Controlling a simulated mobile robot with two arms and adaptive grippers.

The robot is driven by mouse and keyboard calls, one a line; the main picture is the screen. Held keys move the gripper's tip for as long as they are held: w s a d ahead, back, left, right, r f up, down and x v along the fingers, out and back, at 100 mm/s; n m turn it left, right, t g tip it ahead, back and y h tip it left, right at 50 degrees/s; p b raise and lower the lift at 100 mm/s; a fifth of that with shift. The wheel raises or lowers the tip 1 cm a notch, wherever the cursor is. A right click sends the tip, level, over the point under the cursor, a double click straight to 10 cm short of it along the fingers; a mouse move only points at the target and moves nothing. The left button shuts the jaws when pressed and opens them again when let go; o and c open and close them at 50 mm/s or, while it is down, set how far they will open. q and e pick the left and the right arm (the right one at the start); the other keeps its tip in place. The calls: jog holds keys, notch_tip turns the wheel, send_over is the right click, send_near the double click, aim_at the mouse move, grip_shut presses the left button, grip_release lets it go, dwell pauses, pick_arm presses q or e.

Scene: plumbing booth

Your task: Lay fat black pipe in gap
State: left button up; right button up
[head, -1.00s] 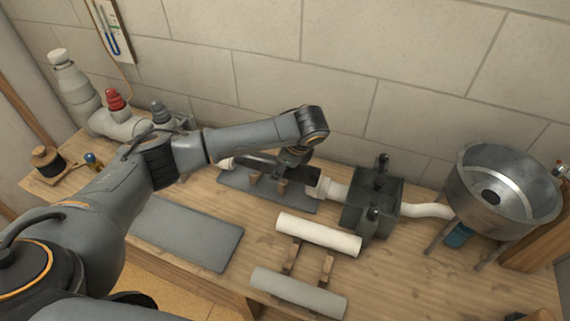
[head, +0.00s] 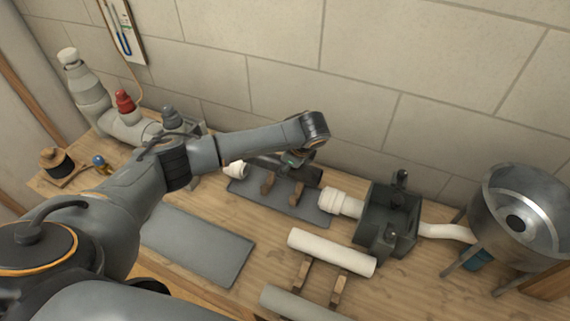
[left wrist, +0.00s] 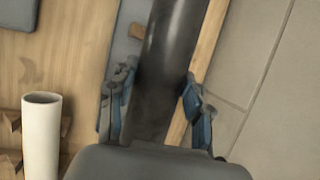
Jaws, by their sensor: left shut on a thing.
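The fat black pipe (left wrist: 170,50) runs between my left gripper's fingers (left wrist: 158,75) in the left wrist view. In the head view, my left gripper (head: 297,158) is shut on the black pipe (head: 264,168) near its middle, and my wrist hides part of it. The pipe is held above a grey mat (head: 310,213) and two small wooden blocks (head: 267,187). The gap lies between a white fitting (head: 236,170) on the left and a ribbed white fitting (head: 335,202) on the right. The pipe's right end appears apart from the right fitting. My right gripper is not in view.
A dark box (head: 390,220) joins the right fitting, with a metal basin (head: 520,215) beyond. A white pipe (head: 332,252) and a grey pipe (head: 300,303) rest on wooden supports in front. Another grey mat (head: 200,245) is bare. The wall stands close behind.

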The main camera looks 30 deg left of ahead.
aim_at(294, 171)
pick_arm(q)
jog(key=shift+f+b, duration=0.55)
jog(key=shift+f, duration=0.1)
notch_tip(294, 171, down, 2)
jog(key=shift+f+b, duration=0.1)
jog(key=shift+b, duration=1.1)
jog(key=shift+f+b, duration=0.55)
jog(key=shift+f, duration=1.55)
jog(key=o, duration=1.3)
jog(key=shift+d, duration=0.1)
jog(key=v, duration=1.2)
